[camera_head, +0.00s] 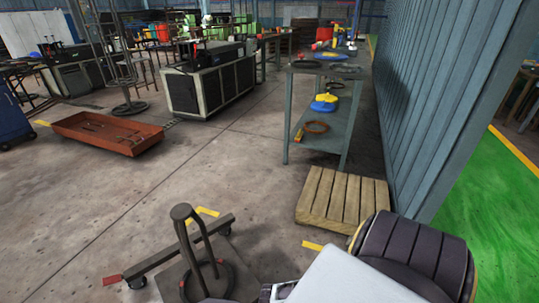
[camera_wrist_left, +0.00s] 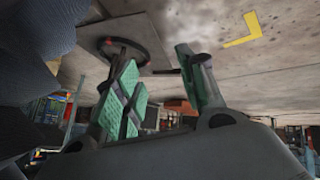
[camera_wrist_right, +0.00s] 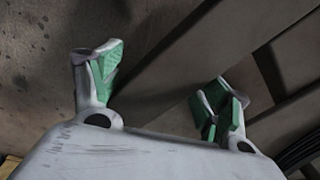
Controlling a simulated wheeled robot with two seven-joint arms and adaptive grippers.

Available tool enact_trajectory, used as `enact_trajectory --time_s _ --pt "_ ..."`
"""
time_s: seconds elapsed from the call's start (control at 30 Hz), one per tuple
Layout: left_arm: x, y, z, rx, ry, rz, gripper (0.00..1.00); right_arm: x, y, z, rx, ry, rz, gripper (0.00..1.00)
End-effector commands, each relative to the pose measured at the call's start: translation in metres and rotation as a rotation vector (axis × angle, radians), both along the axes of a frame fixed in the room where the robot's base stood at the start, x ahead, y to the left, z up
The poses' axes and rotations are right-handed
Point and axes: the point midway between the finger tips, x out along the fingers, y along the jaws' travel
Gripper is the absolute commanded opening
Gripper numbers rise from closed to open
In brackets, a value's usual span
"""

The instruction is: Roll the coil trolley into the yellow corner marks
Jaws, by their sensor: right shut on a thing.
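The coil trolley (camera_head: 160,262) stands at the bottom of the head view, with a dark base, casters, a red-tipped end and a tall grey handle (camera_head: 182,214). A dark ring-shaped coil (camera_head: 228,272) lies on it. One yellow corner mark (camera_head: 207,211) shows just beyond the trolley, and another yellow mark (camera_head: 313,245) is to its right. A corner mark also shows in the left wrist view (camera_wrist_left: 243,31). My left gripper (camera_wrist_left: 160,58) is open and empty, near the coil.
A wooden pallet (camera_head: 340,197) lies right of the marks, beside the blue corrugated wall (camera_head: 425,90). A red tray (camera_head: 108,132) is on the floor at the left. A workbench (camera_head: 325,110) and machine cabinets (camera_head: 210,85) stand behind. The middle floor is clear.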

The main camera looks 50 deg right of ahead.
Motion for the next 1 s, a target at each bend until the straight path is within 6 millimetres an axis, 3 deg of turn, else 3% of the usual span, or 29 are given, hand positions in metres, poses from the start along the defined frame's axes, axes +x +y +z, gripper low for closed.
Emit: enact_trajectory --time_s 0.03,0.07,0.2,0.67,0.9,1.0 --pt "0.000 0.000 0.001 0.000 0.000 0.000 0.40 -0.007 0.006 0.000 0.001 0.010 0.045 0.05" --pt "0.000 0.000 0.001 0.000 0.000 0.000 0.40 -0.007 0.006 0.000 0.000 0.009 0.046 0.81" --pt "0.000 0.000 0.001 0.000 0.000 0.000 0.40 -0.007 0.006 0.000 0.002 0.010 0.042 0.98" --pt "0.000 0.001 0.000 0.006 0.004 0.001 0.40 -0.003 0.003 0.000 0.000 0.004 0.032 1.00" --pt "-0.005 0.010 -0.001 0.070 0.056 0.011 0.40 -0.002 0.002 0.000 0.000 0.003 0.031 1.00" --pt "-0.005 0.012 0.007 0.085 0.068 0.006 0.40 -0.002 0.002 0.004 0.000 0.003 0.030 1.00"
